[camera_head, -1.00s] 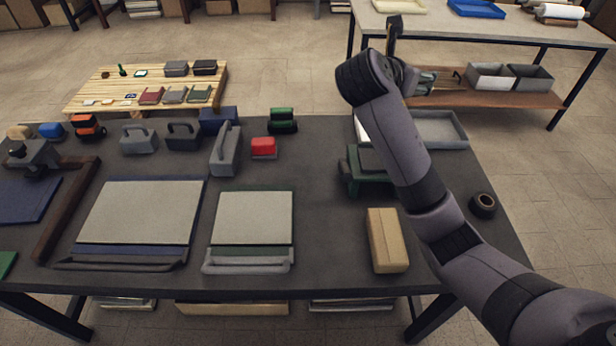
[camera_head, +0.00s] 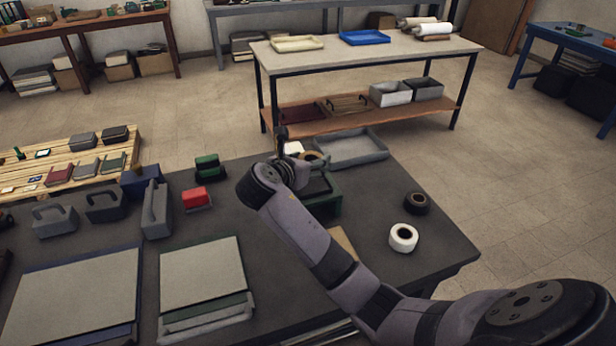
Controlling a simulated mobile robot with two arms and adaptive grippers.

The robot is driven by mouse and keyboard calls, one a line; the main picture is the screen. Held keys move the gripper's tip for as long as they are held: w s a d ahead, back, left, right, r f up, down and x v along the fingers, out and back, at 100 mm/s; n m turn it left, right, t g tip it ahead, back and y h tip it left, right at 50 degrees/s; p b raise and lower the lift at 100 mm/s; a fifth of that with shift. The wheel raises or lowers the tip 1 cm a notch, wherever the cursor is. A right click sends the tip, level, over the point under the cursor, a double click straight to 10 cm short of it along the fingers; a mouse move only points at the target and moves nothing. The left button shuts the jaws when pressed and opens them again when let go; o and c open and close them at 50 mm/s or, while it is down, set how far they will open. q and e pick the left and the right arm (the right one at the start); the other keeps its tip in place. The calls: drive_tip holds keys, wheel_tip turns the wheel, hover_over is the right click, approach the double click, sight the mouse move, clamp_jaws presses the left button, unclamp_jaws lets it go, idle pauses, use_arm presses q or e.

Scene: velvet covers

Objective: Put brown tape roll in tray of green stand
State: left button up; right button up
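The green stand (camera_head: 333,202) is on the dark table, with a dark tray (camera_head: 319,190) on top. My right arm and wrist cover much of it. A tan-brown tape roll (camera_head: 314,157) shows just behind the wrist, at the stand's far side. Whether it touches the stand, the table or the gripper is hidden. My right gripper (camera_head: 282,137) is mostly hidden behind its wrist, with a thin dark part sticking up. I cannot see its fingertips. My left gripper is out of view.
A white tape roll (camera_head: 403,238) and a black tape roll (camera_head: 417,202) lie right of the stand. A grey bin (camera_head: 350,148) is behind it. A cardboard box (camera_head: 343,243) is partly under my arm. A red block (camera_head: 196,198) and grey-handled items stand left.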

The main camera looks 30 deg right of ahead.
sight(308, 188)
drive_tip(key=shift+f, duration=0.3)
wheel_tip(308, 188, down, 4)
drive_tip(key=shift+f, duration=0.1)
drive_tip(key=o, duration=1.2)
drive_tip(key=shift+f, duration=0.15)
